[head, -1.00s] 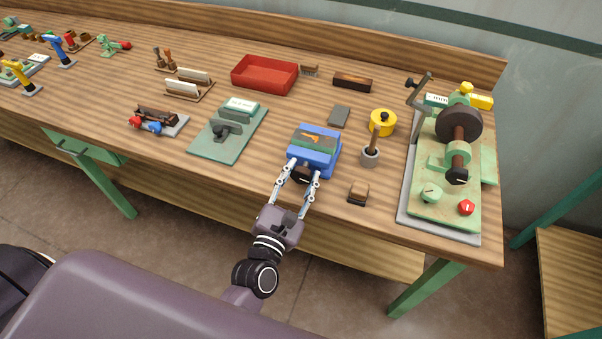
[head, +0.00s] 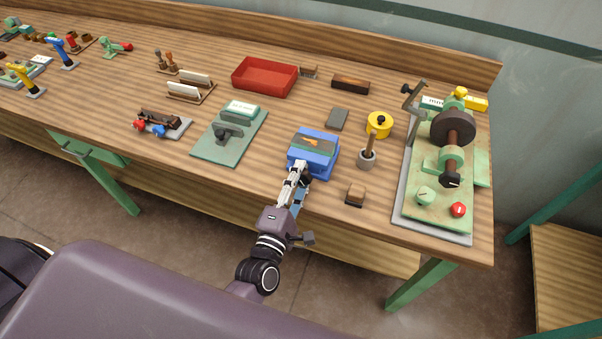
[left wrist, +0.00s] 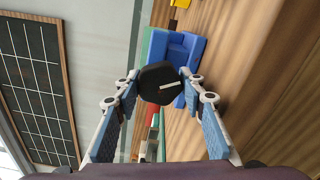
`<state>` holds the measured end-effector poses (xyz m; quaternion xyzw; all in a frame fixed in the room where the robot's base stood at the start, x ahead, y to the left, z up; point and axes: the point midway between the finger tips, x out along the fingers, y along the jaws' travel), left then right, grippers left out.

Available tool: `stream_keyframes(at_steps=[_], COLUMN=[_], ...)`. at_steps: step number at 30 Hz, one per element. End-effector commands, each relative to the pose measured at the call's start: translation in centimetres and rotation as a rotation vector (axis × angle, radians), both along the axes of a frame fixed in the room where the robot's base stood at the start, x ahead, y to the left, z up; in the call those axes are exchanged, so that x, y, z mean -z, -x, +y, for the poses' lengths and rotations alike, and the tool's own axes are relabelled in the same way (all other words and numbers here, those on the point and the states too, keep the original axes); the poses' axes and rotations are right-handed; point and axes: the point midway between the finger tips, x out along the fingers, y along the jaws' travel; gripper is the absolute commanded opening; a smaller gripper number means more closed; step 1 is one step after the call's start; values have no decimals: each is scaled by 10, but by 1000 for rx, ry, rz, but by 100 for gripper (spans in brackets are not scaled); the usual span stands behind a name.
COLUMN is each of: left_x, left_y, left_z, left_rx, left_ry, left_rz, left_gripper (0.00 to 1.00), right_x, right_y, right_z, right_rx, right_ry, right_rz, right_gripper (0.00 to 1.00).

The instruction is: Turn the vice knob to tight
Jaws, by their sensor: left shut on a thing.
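The blue vice (head: 316,147) sits near the front edge of the bench, with a dark piece with an orange mark on its top. Its black knob (head: 305,178) faces the front and is partly hidden by my gripper in the head view. In the left wrist view the knob (left wrist: 160,83) shows a white line, tilted slightly from level, with the blue vice body (left wrist: 180,52) behind it. My left gripper (head: 301,172) is shut on the knob, with a finger on each side of it in the left wrist view (left wrist: 160,84). My right gripper is not in view.
A green machine (head: 446,165) is farther right, and a green plate (head: 228,140) lies to the left.

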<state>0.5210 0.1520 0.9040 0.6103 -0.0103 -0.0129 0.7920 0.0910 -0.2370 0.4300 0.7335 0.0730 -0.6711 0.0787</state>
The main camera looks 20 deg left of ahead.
Motion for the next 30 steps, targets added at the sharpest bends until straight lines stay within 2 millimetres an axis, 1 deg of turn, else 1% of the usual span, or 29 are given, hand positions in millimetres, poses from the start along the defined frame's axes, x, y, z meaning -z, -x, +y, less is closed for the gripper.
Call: stream_keyframes(at_steps=[1,12,30], left_x=[4,6,7], left_y=[3,4,4], left_z=[-1,-1,-1], left_rx=[4,7,12], left_ry=[-49,-400,-946], left_rz=[11,3,-16], left_gripper=[13,13,13], right_x=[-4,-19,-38], right_y=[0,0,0], right_z=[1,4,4], right_rx=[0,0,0], right_ry=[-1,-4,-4], right_rz=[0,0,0], right_gripper=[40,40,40])
